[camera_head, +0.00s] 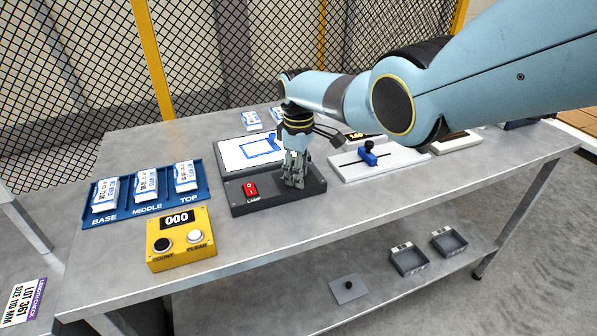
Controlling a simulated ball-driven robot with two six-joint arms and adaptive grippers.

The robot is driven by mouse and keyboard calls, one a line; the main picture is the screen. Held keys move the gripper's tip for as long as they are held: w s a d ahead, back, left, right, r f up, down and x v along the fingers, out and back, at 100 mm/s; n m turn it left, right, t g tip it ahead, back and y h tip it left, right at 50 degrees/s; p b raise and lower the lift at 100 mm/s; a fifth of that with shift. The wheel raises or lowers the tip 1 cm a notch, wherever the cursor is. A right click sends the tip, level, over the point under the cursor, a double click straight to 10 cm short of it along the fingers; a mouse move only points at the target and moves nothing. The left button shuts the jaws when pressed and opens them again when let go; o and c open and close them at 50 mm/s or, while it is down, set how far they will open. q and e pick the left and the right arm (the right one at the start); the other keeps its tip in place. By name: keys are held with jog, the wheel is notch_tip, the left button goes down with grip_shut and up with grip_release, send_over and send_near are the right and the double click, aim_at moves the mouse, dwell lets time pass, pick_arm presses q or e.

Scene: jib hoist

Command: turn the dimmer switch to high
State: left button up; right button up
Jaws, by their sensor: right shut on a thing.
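My right gripper (293,180) reaches down from above onto the right part of a dark control box (237,208) on the table. Its fingers are closed at the box top, around what looks like the dimmer switch. The fingers hide the dimmer's knob and any markings, so I cannot tell its setting. My left gripper is not in view.
A white lit panel (236,160) with a blue outline stands behind the box. A blue tray (129,211) holding white packs and a yellow counter box (182,252) are to the left. A white slider board (395,165) is to the right. The front table strip is clear.

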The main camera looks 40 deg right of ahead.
jog(key=shift+w, duration=0.1)
jog(key=o, duration=1.1)
jog(key=shift+o, duration=0.2)
jog(key=shift+r, duration=0.1)
notch_tip(320, 180, up, 12)
